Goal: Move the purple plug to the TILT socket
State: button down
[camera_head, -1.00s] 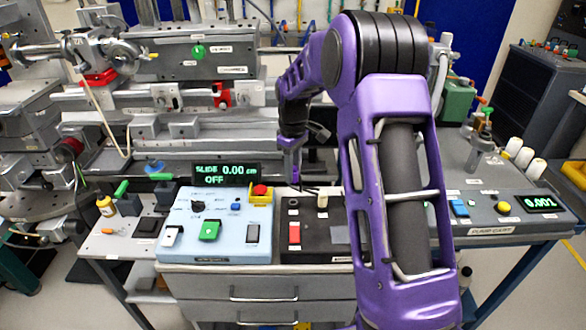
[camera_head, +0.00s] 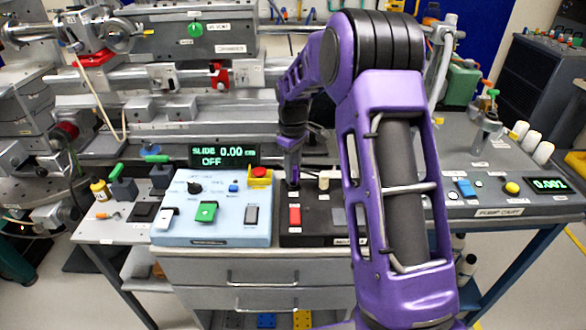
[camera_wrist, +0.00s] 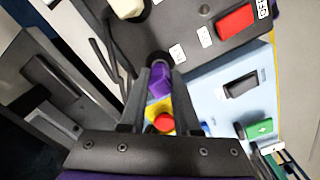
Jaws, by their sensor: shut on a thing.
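My gripper (camera_wrist: 152,92) is shut on the purple plug (camera_wrist: 158,82), which shows between the fingers in the wrist view. The plug's far end is at or just over a dark round spot on the black panel (camera_wrist: 195,18); I cannot tell whether it is seated. In the head view my gripper (camera_head: 292,178) is low over the left back part of the black panel (camera_head: 325,236), behind the red switch (camera_head: 295,216). The plug is hard to make out there. Small white labels lie beside the plug in the wrist view, but I cannot read TILT on any.
A cream plug (camera_head: 324,180) stands right of my gripper. The light blue control box (camera_head: 215,215) with a red button (camera_head: 259,172) and a "SLIDE 0.00 cm OFF" display (camera_head: 224,156) is on the left. The pump cart panel (camera_head: 500,212) is on the right. Metal rails stand behind.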

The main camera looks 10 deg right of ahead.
jog(key=shift+f+b, duration=0.3)
jog(key=shift+f, duration=0.3)
dwell(0.7)
jog(key=c, duration=0.5)
grip_release()
jog(key=shift+c, duration=0.2)
jog(key=shift+r, duration=0.1)
